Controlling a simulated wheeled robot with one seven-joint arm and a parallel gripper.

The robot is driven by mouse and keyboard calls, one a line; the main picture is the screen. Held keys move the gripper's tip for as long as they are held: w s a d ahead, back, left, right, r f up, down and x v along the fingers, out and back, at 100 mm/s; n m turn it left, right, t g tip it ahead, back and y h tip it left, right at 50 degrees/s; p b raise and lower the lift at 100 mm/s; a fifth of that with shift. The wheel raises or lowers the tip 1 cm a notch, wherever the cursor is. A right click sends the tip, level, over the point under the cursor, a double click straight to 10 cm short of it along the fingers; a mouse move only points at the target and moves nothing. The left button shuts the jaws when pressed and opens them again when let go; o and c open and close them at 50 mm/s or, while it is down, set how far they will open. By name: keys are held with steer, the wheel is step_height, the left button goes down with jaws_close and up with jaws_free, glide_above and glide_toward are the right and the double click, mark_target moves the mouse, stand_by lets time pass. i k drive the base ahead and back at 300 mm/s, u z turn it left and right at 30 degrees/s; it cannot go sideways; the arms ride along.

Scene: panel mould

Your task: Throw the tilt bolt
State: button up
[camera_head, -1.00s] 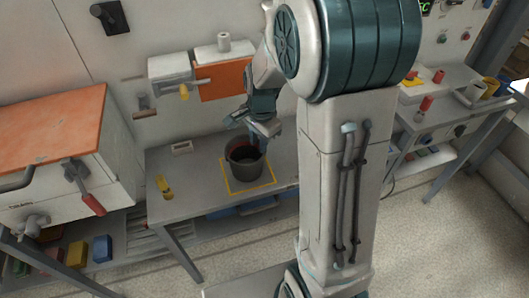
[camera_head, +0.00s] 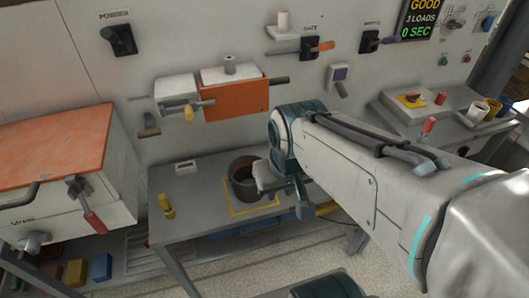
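The orange mould panel (camera_head: 236,98) is mounted on the wall, with a grey bracket block at its left. A bolt with a yellow knob (camera_head: 188,113) sticks out of that block; it may be the tilt bolt, but no label on it can be read. A dark handle (camera_head: 280,80) sticks out at the panel's right. My gripper (camera_head: 300,200) hangs beside the dark pot, below and right of the panel, apart from the bolt. Its fingers are small and partly hidden, so I cannot tell whether they are open.
A dark pot (camera_head: 243,178) stands inside a yellow outline on the grey table (camera_head: 185,226). A yellow object (camera_head: 167,205) stands at the table's left. Wall levers with orange (camera_head: 324,46) and purple handles are above. An orange-topped cabinet (camera_head: 50,145) is at left. A display (camera_head: 418,18) reads GOOD, 3 LOADS, 0 SEC.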

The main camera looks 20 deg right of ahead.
mark_target(188, 111)
steer(key=z, duration=1.2)
steer(key=k, duration=0.8)
steer(key=u, duration=1.2)
